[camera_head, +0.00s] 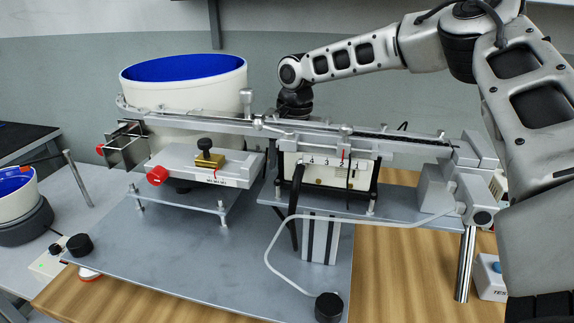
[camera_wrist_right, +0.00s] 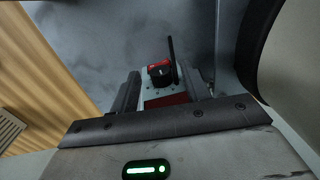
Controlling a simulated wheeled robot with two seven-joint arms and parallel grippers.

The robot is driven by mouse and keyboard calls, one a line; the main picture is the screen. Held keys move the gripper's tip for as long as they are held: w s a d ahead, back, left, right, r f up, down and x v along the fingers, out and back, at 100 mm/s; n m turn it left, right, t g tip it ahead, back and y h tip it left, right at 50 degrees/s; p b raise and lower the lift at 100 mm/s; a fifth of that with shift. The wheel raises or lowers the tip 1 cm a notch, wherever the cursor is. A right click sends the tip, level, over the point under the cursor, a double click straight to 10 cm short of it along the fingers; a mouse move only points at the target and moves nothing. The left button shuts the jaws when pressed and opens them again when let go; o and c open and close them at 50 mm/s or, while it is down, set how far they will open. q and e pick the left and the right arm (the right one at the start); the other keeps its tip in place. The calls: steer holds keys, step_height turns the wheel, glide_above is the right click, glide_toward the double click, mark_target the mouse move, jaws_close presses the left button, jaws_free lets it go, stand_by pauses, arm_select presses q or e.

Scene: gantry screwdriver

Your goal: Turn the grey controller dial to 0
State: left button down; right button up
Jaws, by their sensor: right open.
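The wrist view shows a small light grey unit (camera_wrist_right: 149,89) with a black and red part (camera_wrist_right: 160,70) on its face, which may be the controller and its switch or dial. A dark red area (camera_wrist_right: 168,101) lies below that part. No pointer or number is readable. My right gripper (camera_wrist_right: 162,90) is open, its two dark fingers on either side of the unit; I cannot tell whether they touch it. In the head view my right arm reaches in from the right and its wrist goes down behind the gantry rail, so the gripper is hidden there. My left gripper is not in view.
In the head view the gantry rail (camera_head: 395,137) crosses in front of my right wrist. A white bowl with blue inside (camera_head: 185,105) stands left of it. A white box with a blue button (camera_head: 490,277) is at the right.

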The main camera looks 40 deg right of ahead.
steer(key=shift+f, duration=0.45)
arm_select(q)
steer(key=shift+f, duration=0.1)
arm_select(e)
steer(key=shift+c, duration=0.4)
steer(key=c, duration=0.9)
steer(key=shift+w+a+r+g+h+p, duration=0.15)
steer(key=shift+r+g+h+p, duration=0.2)
steer(key=shift+p, duration=0.4)
steer(key=shift+f+g+h+p, duration=0.15)
steer(key=shift+g+h+p, duration=0.1)
steer(key=shift+g+p, duration=0.1)
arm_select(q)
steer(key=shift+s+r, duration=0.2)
arm_select(e)
steer(key=shift+w+f+g+h, duration=0.1)
steer(key=shift+f+g+h, duration=0.05)
steer(key=shift+g+h, duration=0.2)
